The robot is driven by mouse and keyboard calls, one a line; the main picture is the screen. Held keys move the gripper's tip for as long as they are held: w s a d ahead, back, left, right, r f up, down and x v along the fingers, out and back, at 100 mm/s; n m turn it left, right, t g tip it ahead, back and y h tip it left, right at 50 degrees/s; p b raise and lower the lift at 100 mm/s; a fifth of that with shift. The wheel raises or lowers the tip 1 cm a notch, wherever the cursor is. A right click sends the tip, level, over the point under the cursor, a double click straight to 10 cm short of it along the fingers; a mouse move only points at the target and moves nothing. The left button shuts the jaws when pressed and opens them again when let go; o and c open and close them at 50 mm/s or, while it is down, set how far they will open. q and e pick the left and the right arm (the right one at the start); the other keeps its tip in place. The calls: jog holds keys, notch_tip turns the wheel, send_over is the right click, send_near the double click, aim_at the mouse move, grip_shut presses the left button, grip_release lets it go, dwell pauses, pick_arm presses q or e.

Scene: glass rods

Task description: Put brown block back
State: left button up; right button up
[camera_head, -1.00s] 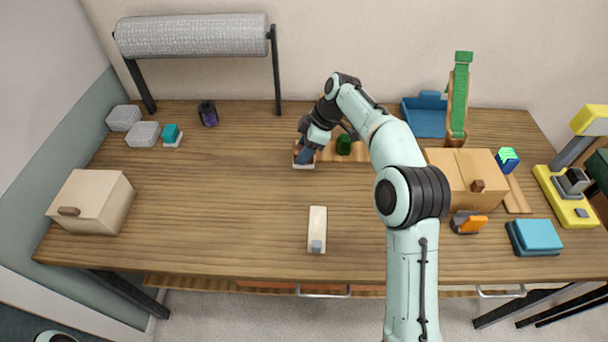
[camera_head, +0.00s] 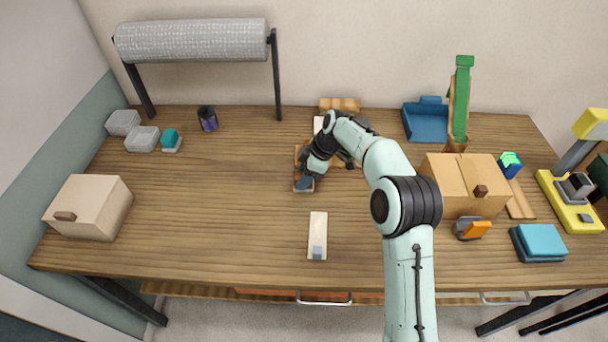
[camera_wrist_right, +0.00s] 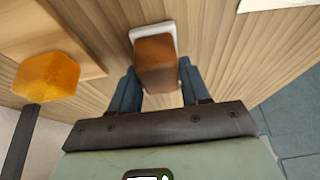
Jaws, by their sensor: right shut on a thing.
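The brown block (camera_wrist_right: 156,60) is between the two blue fingers of my right gripper (camera_wrist_right: 157,88) in the right wrist view. The gripper is shut on it. A small white-rimmed holder (camera_wrist_right: 153,29) shows just behind the block. I cannot tell whether the block touches it. In the head view my right gripper (camera_head: 304,176) is low over the middle of the table, at the holder (camera_head: 303,190). The gripper and wrist hide most of the block there. My left gripper is not in view.
A white piece with a grey end (camera_head: 317,236) lies in front of the gripper. A wooden box (camera_head: 452,187) is to the right. A beige box (camera_head: 88,208) is at the left. An amber-topped dark stick (camera_wrist_right: 47,77) shows in the wrist view. The left-centre table is clear.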

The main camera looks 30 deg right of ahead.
jog(key=o, duration=1.3)
jog(key=shift+c, duration=0.2)
jog(key=p+v, duration=0.1)
jog(key=v, duration=1.1)
jog(key=shift+s, duration=0.1)
